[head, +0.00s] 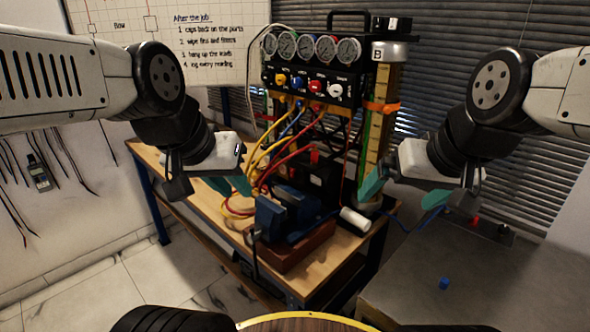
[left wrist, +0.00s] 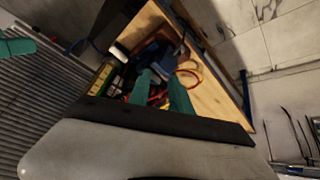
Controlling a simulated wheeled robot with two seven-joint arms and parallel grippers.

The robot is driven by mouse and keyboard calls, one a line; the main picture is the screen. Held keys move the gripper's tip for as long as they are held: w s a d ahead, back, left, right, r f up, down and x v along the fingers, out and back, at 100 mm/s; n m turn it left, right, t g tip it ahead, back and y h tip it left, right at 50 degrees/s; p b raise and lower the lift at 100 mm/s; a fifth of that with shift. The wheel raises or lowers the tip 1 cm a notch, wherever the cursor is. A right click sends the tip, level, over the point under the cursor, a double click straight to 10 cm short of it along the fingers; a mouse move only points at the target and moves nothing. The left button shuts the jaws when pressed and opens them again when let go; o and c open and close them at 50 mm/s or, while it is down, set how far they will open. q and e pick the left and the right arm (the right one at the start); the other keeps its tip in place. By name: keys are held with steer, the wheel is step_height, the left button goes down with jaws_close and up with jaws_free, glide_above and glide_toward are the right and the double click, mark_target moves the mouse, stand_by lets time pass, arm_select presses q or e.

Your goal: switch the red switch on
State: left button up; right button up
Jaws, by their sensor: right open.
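The black valve panel on the gauge rig carries yellow, blue, red and white knobs in the head view; the red knob (head: 316,87) is right of the blue one. A separate small red switch-like part (head: 475,219) sits on a dark plate on the grey bench at right. I cannot tell its position. My left gripper (head: 232,184) is left of the rig, by the hoses, its teal fingers apart and empty; they also show in the left wrist view (left wrist: 163,88). My right gripper (head: 405,190) is open and empty, right of the rig, left of the dark plate.
Several gauges (head: 318,49) top the rig. Yellow, blue and red hoses (head: 283,150) hang before it. A small blue cap (head: 444,283) lies on the mostly clear grey bench (head: 500,285).

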arm_select(q)
steer(key=w+a+m+t+y, duration=0.1)
steer(key=w+a+m, duration=0.1)
steer(key=w, duration=0.3)
steer(key=w+a+m+t, duration=0.1)
steer(key=w+a+m, duration=0.1)
steer(key=w, duration=0.4)
steer(key=w+a+m+t+y, duration=0.1)
steer(key=w+a, duration=0.2)
steer(key=w, duration=0.3)
steer(key=shift+w+f+m+y, duration=0.1)
steer(key=shift+w+m+y, duration=0.1)
steer(key=shift+m+y, duration=0.15)
jaws_close()
steer(key=w+f+m+t+h, duration=0.2)
steer(key=w+f+m, duration=0.35)
steer(key=w, duration=0.35)
steer(key=w+f+m+t+h, duration=0.1)
steer(key=w+f+m+h, duration=0.1)
steer(key=w+f+m, duration=0.45)
steer(key=w+d+f+m+h, duration=0.1)
steer(key=d+f+m+h, duration=0.2)
steer(key=f+m+h, duration=0.3)
steer(key=shift+w+f+m, duration=0.2)
steer(key=shift+f+m, duration=0.45)
steer(key=shift+m, duration=0.1)
steer(key=shift+h, duration=0.25)
